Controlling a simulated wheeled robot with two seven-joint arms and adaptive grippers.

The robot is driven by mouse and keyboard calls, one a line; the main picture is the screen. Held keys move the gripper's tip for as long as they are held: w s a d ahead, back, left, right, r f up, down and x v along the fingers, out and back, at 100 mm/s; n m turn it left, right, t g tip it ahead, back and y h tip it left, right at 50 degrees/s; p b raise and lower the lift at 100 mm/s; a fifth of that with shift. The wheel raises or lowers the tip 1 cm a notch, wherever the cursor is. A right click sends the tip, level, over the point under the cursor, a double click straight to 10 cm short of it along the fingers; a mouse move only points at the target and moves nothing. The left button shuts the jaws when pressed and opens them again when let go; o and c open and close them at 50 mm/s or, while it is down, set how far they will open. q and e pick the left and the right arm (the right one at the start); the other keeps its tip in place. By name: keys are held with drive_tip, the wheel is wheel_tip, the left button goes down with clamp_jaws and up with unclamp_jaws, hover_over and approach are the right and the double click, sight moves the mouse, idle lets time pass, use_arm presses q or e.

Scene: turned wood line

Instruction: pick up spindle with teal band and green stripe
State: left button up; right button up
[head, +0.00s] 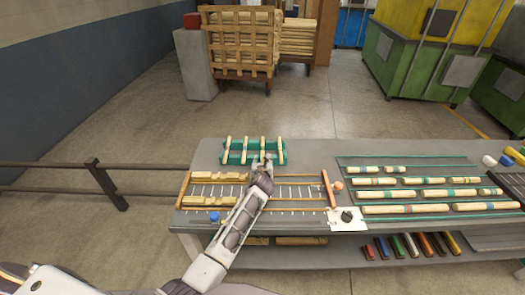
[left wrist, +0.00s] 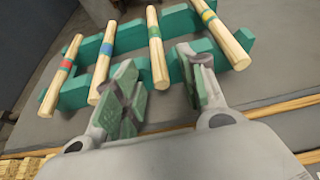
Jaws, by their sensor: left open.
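The spindle with a teal-green band (left wrist: 155,38) is the third from the left of several pale wooden spindles lying across a green rack (left wrist: 75,95) in the left wrist view. Whether its band has a separate green stripe is too small to tell. In the head view that spindle (head: 262,146) lies on the rack (head: 236,157) at the back left of the table. My left gripper (head: 262,161) is open at the rack's near side. In the left wrist view its fingers (left wrist: 162,92) stand either side of this spindle's near end, apart from it. My right gripper is out of view.
Neighbouring spindles carry a blue band (left wrist: 104,50), a red band (left wrist: 67,64) and a yellow-green band (left wrist: 208,16). A wooden frame (head: 183,188) lies in front of the rack. More banded spindles (head: 390,209) lie in rows at right on the table (head: 310,155).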

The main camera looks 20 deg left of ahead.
use_arm(q)
clamp_jaws()
idle(0.3)
wheel_tip(320, 180, up, 10)
drive_tip(key=shift+p, duration=0.45)
idle(0.4)
idle(0.4)
